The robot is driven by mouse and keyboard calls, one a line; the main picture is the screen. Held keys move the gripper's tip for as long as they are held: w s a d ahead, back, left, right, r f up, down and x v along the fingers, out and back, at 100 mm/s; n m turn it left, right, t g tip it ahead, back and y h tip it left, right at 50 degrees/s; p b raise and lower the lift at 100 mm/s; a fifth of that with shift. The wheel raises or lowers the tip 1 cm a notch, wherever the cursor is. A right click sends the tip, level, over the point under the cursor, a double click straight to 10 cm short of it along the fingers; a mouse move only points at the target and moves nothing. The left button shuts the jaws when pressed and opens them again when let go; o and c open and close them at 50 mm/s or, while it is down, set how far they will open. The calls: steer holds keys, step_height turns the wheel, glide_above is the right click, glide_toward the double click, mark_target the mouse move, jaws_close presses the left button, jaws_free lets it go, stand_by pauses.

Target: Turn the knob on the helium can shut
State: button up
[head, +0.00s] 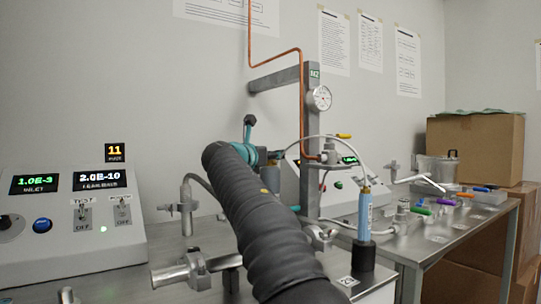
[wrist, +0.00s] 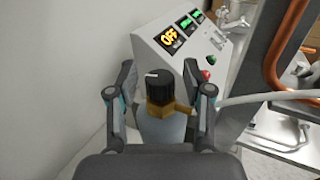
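In the wrist view the helium can (wrist: 163,130) stands upright, a grey-blue bottle with a brass valve (wrist: 170,107) on top. Its black ribbed knob (wrist: 160,88) has a short white mark on the top face. My gripper (wrist: 158,91) is open, with one finger on each side of the knob and a visible gap on both sides. In the head view my gripper (head: 262,156) is at the far end of my dark sleeved arm, which hides most of the can (head: 270,180).
A light blue wand (head: 365,215) stands in a black holder, with a pale hose arching above. A console (wrist: 185,50) reading OFF stands behind the can. A copper pipe (wrist: 288,45) rises at right. A control box (head: 70,220) sits at left in the head view.

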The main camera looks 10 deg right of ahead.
jaws_close()
steer(key=shift+n+t+y, duration=0.3)
steer(key=shift+y, duration=0.1)
steer(key=shift+r+n+t+y+p, duration=0.1)
steer(key=shift+n+t+y+p, duration=0.2)
steer(key=shift+n+t+y, duration=0.7)
steer(key=shift+n+t+y+p, duration=0.6)
steer(key=shift+n+y, duration=0.9)
steer(key=shift+y, duration=1.3)
steer(key=shift+o, duration=1.3)
jaws_free()
